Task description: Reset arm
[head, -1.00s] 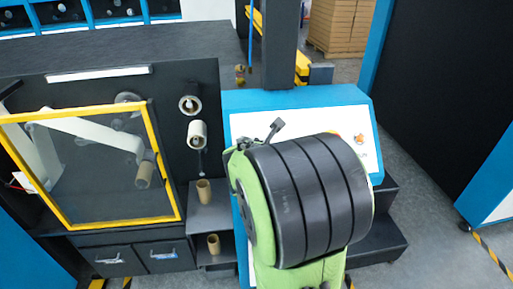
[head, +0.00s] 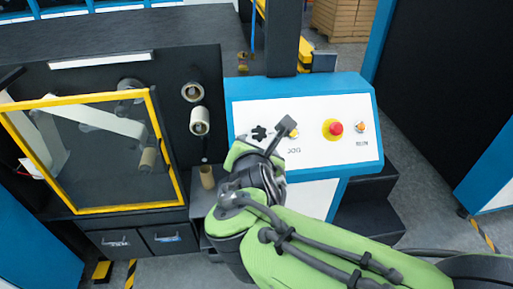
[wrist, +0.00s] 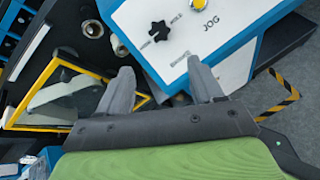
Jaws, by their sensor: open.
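My gripper (wrist: 162,84) is open and empty in the wrist view, with its two grey fingers spread apart. The white control panel (wrist: 222,50) lies beyond the fingers. In the head view, my gripper (head: 286,127) shows as a small dark part in front of the panel (head: 300,158), beside the black knob (head: 258,132). My green arm reaches from the lower right and hides the panel's lower part. Whether the fingers touch the panel cannot be told.
The panel bears a red emergency button (head: 335,128). Left of it stand a yellow-framed window (head: 182,185), two roll ends (head: 199,121) on spindles and a brown cardboard tube (head: 207,177) on a dark shelf. Dark steps (head: 365,215) stand at the right, with open floor beyond.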

